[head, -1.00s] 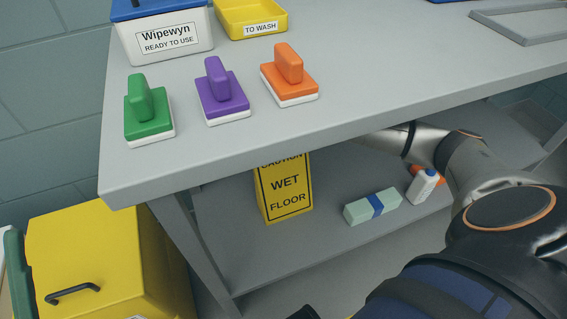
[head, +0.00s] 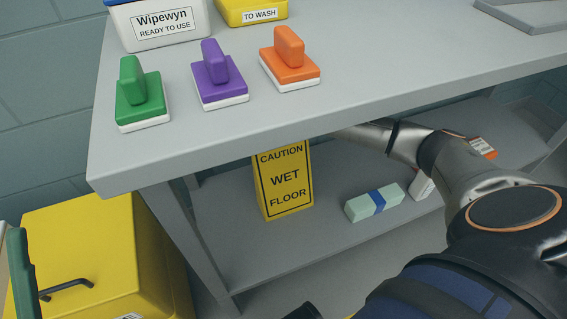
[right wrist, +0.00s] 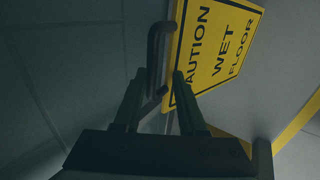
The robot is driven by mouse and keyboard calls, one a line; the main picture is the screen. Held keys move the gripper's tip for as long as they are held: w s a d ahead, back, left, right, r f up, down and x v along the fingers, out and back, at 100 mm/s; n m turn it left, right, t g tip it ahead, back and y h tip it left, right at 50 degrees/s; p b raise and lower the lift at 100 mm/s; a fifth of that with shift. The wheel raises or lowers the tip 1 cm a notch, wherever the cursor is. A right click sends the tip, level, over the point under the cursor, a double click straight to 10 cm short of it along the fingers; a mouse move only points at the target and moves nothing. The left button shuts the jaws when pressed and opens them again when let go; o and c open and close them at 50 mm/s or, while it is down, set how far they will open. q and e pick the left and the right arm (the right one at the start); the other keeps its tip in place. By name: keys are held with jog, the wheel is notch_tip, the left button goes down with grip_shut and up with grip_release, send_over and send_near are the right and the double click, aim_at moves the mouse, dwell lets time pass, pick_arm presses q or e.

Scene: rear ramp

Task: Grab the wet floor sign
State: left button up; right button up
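The yellow wet floor sign (head: 285,183) with black lettering stands upright on the lower shelf, in the middle of the head view. Its top is hidden by the tabletop edge. In the right wrist view the sign (right wrist: 219,48) appears tilted, just beyond my fingers. A dark bent handle (right wrist: 153,58) shows at its top edge, in line with the gap between the fingers. My right gripper (right wrist: 158,86) is open, with nothing visibly clamped between its fingers. In the head view my right arm reaches under the table and its gripper is hidden.
The grey tabletop (head: 190,145) overhangs the lower shelf (head: 310,240). A pale green block with a blue band (head: 358,209) and a partly hidden white bottle (head: 421,187) lie right of the sign. Green, purple and orange scrubbers stand above. A yellow bin (head: 85,245) is at left.

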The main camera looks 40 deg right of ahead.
grip_shut()
dwell(0.9)
